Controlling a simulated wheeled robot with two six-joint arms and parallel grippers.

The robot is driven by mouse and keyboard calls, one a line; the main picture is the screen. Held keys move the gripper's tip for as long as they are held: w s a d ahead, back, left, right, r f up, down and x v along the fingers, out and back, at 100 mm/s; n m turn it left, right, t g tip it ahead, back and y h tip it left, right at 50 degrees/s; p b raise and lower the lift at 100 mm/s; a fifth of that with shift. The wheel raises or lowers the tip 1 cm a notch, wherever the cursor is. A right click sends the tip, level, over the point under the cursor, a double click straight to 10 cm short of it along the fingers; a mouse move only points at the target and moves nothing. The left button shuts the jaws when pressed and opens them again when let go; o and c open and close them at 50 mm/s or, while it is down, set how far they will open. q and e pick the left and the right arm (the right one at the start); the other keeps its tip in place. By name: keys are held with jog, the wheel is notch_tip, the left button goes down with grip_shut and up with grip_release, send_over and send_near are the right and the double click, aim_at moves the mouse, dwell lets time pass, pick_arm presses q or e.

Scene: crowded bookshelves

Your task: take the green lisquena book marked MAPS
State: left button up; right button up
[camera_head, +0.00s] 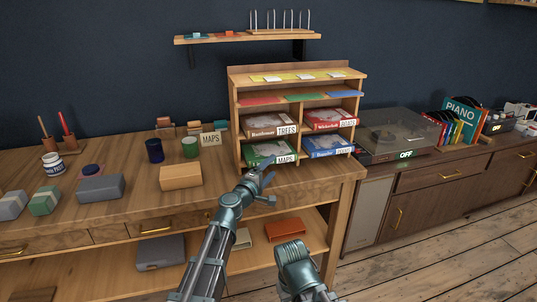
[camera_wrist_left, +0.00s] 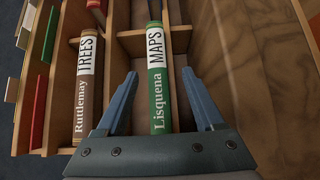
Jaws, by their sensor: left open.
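The green Lisquena book (camera_head: 262,156) marked MAPS lies in the lower left compartment of the small wooden shelf unit on the bench. Its green spine (camera_wrist_left: 157,95) with the white MAPS label faces me in the left wrist view. My left gripper (camera_head: 264,178) is in front of that compartment. In the left wrist view my left gripper (camera_wrist_left: 159,76) is open, with one finger on each side of the spine. I cannot tell whether either finger touches the book. My right gripper does not show; only a part of my right arm is in the head view.
A green cup (camera_head: 189,148) and tan box (camera_head: 181,177) stand left. A turntable (camera_head: 398,130) is at right.

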aim_at(278, 161)
pick_arm(q)
jog(key=x, duration=0.5)
jog(key=shift+d+r, duration=0.15)
jog(key=shift+d, duration=0.25)
jog(key=shift+s, duration=0.1)
grip_shut()
dwell(0.9)
